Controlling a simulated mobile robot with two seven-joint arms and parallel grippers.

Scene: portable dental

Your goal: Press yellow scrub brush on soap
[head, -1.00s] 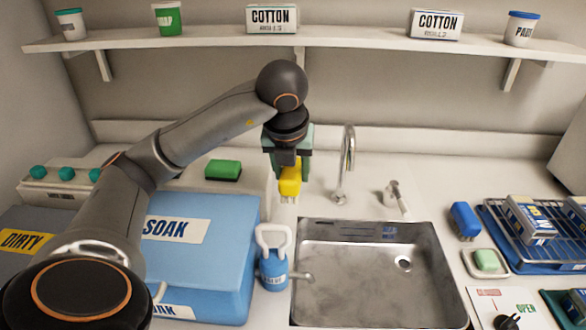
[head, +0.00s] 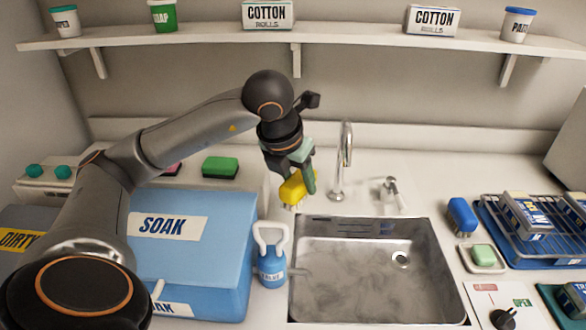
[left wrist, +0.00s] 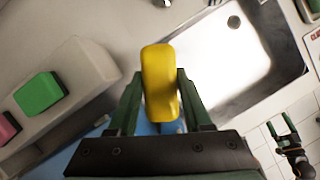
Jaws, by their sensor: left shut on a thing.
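The yellow scrub brush (head: 293,188) is held in my left gripper (head: 301,180), above the counter at the back left corner of the sink. Its bristles point down and it is tilted in the head view. In the left wrist view the brush (left wrist: 160,80) sits between the two green fingers of the gripper (left wrist: 160,100). The green soap (head: 483,255) lies in a white dish (head: 488,268) on the counter to the right of the sink, well apart from the brush. My right gripper is not clearly in the head view; a gripper (left wrist: 289,143) shows at the lower right of the left wrist view.
The steel sink (head: 375,290) with its faucet (head: 345,160) lies between the brush and the soap. A blue brush (head: 462,216) stands behind the soap dish, with a blue rack (head: 545,250) to the right. The blue SOAK box (head: 190,265) and a blue bottle (head: 271,265) stand left.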

